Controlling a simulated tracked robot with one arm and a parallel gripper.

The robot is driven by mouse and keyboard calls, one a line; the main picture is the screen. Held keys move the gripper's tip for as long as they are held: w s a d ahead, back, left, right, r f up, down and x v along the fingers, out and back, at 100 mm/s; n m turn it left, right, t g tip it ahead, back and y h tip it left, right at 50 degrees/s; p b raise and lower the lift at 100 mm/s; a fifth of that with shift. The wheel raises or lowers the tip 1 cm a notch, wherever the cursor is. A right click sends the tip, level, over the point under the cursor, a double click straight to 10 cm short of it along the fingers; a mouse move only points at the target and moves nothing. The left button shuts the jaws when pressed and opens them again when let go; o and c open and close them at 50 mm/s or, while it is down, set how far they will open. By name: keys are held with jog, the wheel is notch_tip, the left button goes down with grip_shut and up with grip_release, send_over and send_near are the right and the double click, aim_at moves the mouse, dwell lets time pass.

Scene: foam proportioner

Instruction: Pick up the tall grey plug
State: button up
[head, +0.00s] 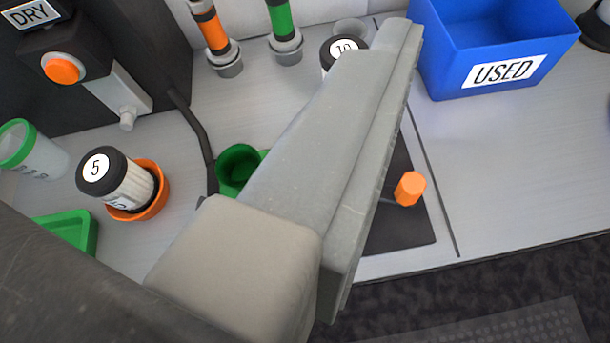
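I cannot make out a tall grey plug for certain; my gripper hides the middle of the bench. My gripper (398,40) is a long grey shape running from the lower middle to the upper right. Its parts overlap along the line of sight, so its opening and anything between its fingers cannot be told. Beyond its tip, a grey round piece (350,28) shows partly, beside a black cap marked 10 (343,47). A small pale grey knob (127,118) sticks out below a grey block on the dark housing at left.
A blue bin marked USED (484,80) stands at upper right. A capped cartridge marked 5 (126,185) sits in an orange cup. A green cup (237,165), orange hexagonal piece (410,188) and orange and green tubes (213,35) stand nearby. Bench right of the dark mat is clear.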

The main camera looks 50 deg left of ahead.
jog(key=a+f+n+g+y+b, duration=0.1)
jog(key=a+f, duration=0.2)
jog(key=f, duration=0.4)
jog(key=a+f+y+b, duration=0.1)
jog(key=a+f, duration=0.2)
jog(key=f, duration=0.4)
jog(key=shift+f+b+x, duration=0.2)
jog(key=shift+b+x, duration=1.4)
jog(key=shift+x, duration=4.5)
jog(key=shift+w+a, duration=0.2)
jog(key=c, duration=1.1)
